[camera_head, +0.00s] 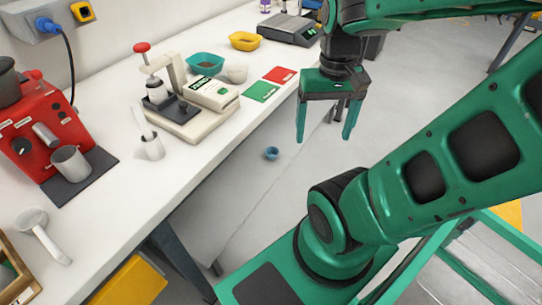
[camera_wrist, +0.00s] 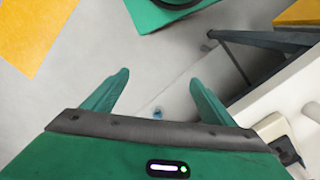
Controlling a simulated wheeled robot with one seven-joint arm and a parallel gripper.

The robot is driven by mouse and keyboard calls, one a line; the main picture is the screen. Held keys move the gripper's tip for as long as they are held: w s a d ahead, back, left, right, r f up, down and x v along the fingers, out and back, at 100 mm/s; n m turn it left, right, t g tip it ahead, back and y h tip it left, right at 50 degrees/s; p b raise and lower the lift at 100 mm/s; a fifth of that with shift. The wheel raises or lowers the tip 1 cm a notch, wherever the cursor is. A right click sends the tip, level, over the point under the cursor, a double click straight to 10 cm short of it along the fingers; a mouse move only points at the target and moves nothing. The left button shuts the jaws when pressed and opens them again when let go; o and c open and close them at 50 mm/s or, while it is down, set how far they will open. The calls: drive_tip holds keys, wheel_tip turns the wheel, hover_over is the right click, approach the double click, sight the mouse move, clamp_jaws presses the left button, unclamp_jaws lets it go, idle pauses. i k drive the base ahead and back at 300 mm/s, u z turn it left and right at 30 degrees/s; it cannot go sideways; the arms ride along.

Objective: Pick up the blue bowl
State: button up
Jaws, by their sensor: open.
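The small blue bowl (camera_head: 271,153) sits low on the pale floor, beside and below the front edge of the white bench, in the head view. In the wrist view a small blue spot (camera_wrist: 158,112), likely the same bowl, shows far off between the fingers and is partly unclear. My gripper (camera_head: 324,138) is green, open and empty, with its fingers pointing down. It hangs in the air above the floor, up and right of the bowl in the head view. In the wrist view its two fingers (camera_wrist: 158,77) are spread apart, touching nothing.
The white bench (camera_head: 215,160) runs along the left with a red machine (camera_head: 48,132), a lever press (camera_head: 180,105), a teal tray (camera_head: 205,64) and a yellow tray (camera_head: 244,41). A dark bench leg (camera_head: 180,262) stands below. Open floor lies to the right.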

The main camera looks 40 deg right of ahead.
sight(272, 152)
drive_tip(key=z, duration=0.05)
drive_tip(key=k, duration=1.05)
drive_tip(key=z, duration=0.8)
drive_tip(key=i, duration=1.25)
drive_tip(key=z, duration=0.2)
